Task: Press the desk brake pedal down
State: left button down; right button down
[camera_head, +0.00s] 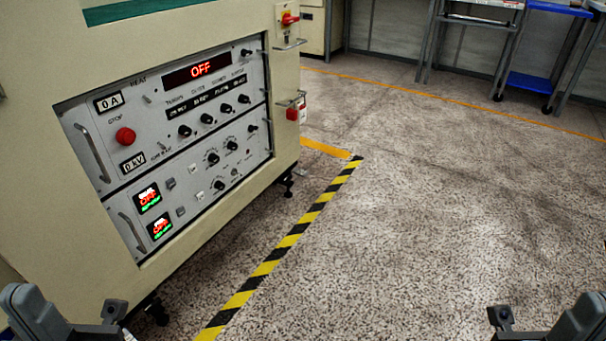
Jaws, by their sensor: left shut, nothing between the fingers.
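I cannot make out a desk brake pedal in the head view. My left gripper (114,311) shows only in part at the bottom left, in front of the cabinet's lower edge. It is shut and empty. My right gripper (501,318) shows only in part at the bottom right, over bare floor. Its fingers are too cut off to tell if they are open or shut. Neither gripper touches anything that I can see.
A cream control cabinet (230,40) fills the left, with a grey panel, knobs, handles and a red "OFF" display (200,69). Yellow-black floor tape (285,243) runs beside it. A blue-shelved stand (531,85) is at the back right. The speckled floor between is clear.

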aim_at(297, 170)
jog(key=i+l+u, duration=0.15)
jog(key=i+l, duration=0.25)
jog(key=i, duration=0.15)
jog(key=i+l+u, duration=0.2)
jog(key=i+l, duration=0.25)
jog(key=i+l+u, duration=0.15)
jog(key=i+l, duration=0.4)
jog(key=i+l+u, duration=0.15)
jog(key=i+l, duration=0.4)
jog(key=i+l+u, duration=0.2)
jog(key=i+l, duration=0.25)
jog(key=l, duration=0.25)
